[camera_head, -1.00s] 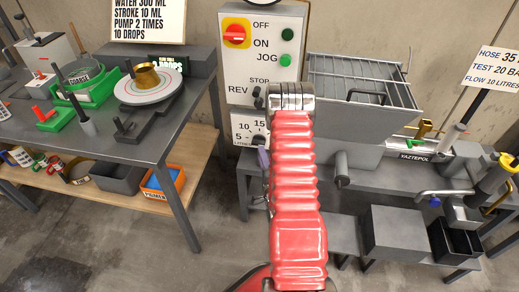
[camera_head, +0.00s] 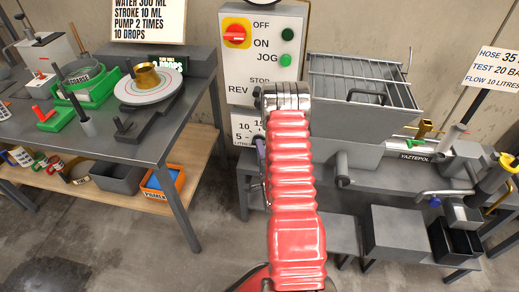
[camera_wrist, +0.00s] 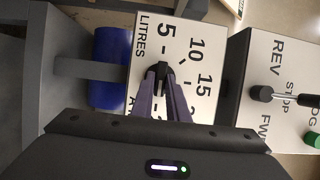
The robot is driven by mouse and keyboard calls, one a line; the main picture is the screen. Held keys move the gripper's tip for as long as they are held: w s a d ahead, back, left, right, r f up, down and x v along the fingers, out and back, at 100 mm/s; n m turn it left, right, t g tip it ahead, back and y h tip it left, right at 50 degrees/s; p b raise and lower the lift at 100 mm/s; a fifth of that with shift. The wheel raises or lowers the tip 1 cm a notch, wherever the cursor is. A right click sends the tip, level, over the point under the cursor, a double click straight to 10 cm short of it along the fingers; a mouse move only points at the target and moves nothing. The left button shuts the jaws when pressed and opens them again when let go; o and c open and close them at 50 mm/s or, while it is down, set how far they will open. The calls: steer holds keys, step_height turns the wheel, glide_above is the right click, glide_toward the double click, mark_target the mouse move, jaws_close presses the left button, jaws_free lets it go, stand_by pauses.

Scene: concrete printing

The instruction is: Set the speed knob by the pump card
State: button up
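The speed dial plate (camera_head: 243,127) is on the lower part of the control stand, with 10 and 5 showing; my arm covers the rest. In the wrist view the dial (camera_wrist: 205,90) reads 5, 10, 15 and LITRES. The black speed knob (camera_wrist: 162,70) is at its middle. My gripper (camera_wrist: 163,75) has its dark purple fingertips at the knob, one on either side. Whether they press on it is unclear. The knob's pointer is largely hidden. The pump card (camera_head: 497,68) at the right reads HOSE 35, TEST 20 BA, FLOW 10 LITRES, cut off at the edge.
The control box (camera_head: 264,45) above the dial has a red-yellow OFF/ON switch (camera_head: 237,34) and green buttons. A REV/STOP lever (camera_wrist: 262,94) sits close beside the dial. A grey hopper with a grate (camera_head: 360,85) stands right. A bench (camera_head: 190,135) stands left.

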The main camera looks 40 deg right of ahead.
jaws_close()
